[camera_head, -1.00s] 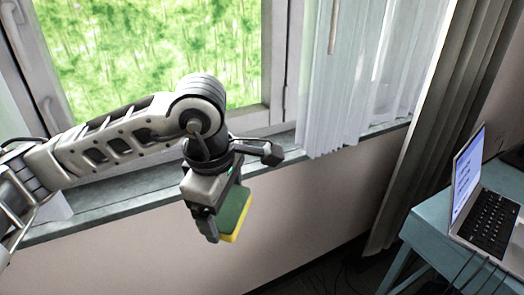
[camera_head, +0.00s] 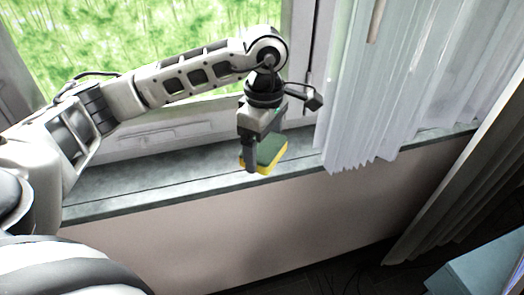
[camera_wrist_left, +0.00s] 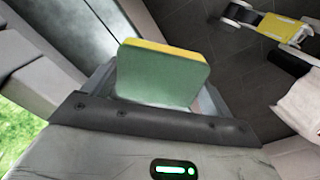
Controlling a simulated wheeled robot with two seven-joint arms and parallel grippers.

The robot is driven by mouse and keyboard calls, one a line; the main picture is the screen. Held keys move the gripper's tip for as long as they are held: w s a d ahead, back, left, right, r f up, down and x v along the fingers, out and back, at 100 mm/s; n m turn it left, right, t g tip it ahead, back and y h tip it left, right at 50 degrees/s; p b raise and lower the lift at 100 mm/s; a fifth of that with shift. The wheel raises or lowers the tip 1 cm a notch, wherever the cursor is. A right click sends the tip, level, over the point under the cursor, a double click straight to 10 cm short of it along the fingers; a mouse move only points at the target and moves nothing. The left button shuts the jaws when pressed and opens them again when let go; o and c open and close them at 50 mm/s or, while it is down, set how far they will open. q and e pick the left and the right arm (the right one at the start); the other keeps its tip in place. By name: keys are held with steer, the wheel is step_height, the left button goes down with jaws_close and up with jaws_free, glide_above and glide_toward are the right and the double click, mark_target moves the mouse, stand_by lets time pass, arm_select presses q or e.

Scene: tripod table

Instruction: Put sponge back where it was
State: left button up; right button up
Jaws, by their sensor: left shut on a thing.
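The sponge (camera_head: 269,151) has a green face and a yellow layer. My left gripper (camera_head: 258,158) is shut on it. In the head view they are at the outer edge of the grey window sill (camera_head: 140,181); I cannot tell whether the sponge touches the sill. In the left wrist view the sponge (camera_wrist_left: 160,75) stands out from between the jaws, its green face toward the camera and its yellow edge on top. Part of it is hidden by the gripper. My right gripper is not in view.
A window with green outside (camera_head: 150,40) is behind the sill. A white curtain (camera_head: 375,100) hangs to the right of the gripper, over part of the sill. A light blue table (camera_head: 480,270) is at the lower right. The visible sill left of the gripper is clear.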

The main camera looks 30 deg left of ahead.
arm_select(q)
steer(key=w+a+f, duration=0.1)
steer(key=f, duration=0.1)
steer(key=w+a+f, duration=0.2)
steer(key=w+a+f+p, duration=0.1)
steer(key=w+f, duration=0.1)
steer(key=f, duration=0.1)
steer(key=shift+w+a, duration=0.25)
steer(key=shift+a, duration=0.05)
steer(key=shift+f, duration=1.5)
steer(key=o, duration=1.1)
steer(key=shift+w, duration=0.1)
steer(key=shift+c, duration=0.2)
steer(key=shift+r, duration=0.1)
